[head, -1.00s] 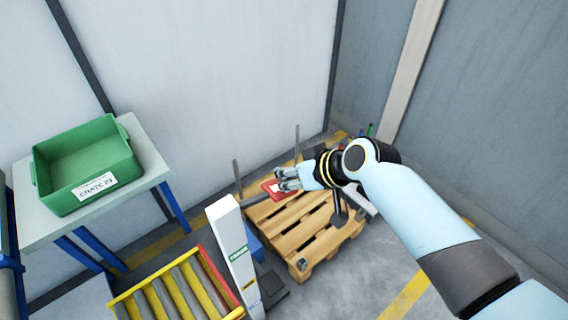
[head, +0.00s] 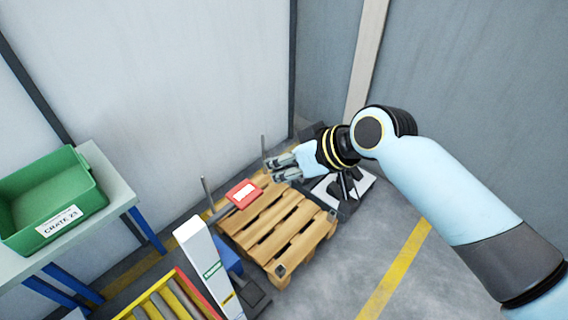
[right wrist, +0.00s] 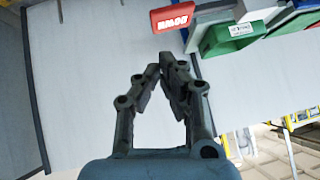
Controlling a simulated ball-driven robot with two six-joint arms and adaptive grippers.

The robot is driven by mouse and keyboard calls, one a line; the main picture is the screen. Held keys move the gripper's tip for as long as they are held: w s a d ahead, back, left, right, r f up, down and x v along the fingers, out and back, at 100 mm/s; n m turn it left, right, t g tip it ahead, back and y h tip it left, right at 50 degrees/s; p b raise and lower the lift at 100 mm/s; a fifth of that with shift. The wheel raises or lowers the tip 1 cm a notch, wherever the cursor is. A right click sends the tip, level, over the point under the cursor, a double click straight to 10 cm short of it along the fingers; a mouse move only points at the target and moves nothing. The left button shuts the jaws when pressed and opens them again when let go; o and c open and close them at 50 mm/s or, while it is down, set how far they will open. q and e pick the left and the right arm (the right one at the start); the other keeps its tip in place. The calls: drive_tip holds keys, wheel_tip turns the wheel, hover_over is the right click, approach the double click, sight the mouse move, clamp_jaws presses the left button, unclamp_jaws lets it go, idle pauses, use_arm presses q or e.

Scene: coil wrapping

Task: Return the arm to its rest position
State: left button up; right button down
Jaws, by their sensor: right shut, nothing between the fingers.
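My right arm comes in from the right in the head view. Its gripper (head: 278,168) is over the far part of the wooden pallet (head: 262,240), apart from the red box with a white label (head: 243,194). In the right wrist view the fingers (right wrist: 160,72) come together at their tips with nothing between them. The red box also shows there, above the fingers, with white lettering (right wrist: 173,17). My left gripper is in neither view.
A green crate (head: 92,207) labelled CRATE 23 stands on a blue-legged table (head: 122,190) at left. A white post (head: 203,262) stands beside a yellow-framed roller conveyor (head: 160,305). Walls close in the back and right. Grey floor with a yellow line (head: 395,268) is clear.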

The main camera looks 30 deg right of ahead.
drive_tip(key=shift+s+d+r, duration=0.25)
drive_tip(key=shift+s+r, duration=0.1)
drive_tip(key=shift+r, duration=0.05)
drive_tip(key=s+d+f+m+g+h+b, duration=0.15)
drive_tip(key=s+f+b, duration=0.25)
drive_tip(key=f, duration=0.8)
drive_tip(key=s+d+f+g+b, duration=0.15)
drive_tip(key=s+f+b, duration=0.3)
drive_tip(key=f, duration=0.65)
drive_tip(key=s+d+f+m+g+h+b, duration=0.15)
drive_tip(key=s+f+b, duration=0.3)
drive_tip(key=f, duration=0.75)
drive_tip(key=s+d+f+g+h+b, duration=0.1)
drive_tip(key=s+d+f+b, duration=0.1)
drive_tip(key=s+f, duration=0.8)
drive_tip(key=s+d+f+g+h+b, duration=0.1)
drive_tip(key=s+d+f+b, duration=0.2)
drive_tip(key=s+f, duration=0.8)
drive_tip(key=shift+s+d+f+n+h+b, duration=0.25)
drive_tip(key=shift+s+d, duration=0.55)
drive_tip(key=shift+s, duration=2.5)
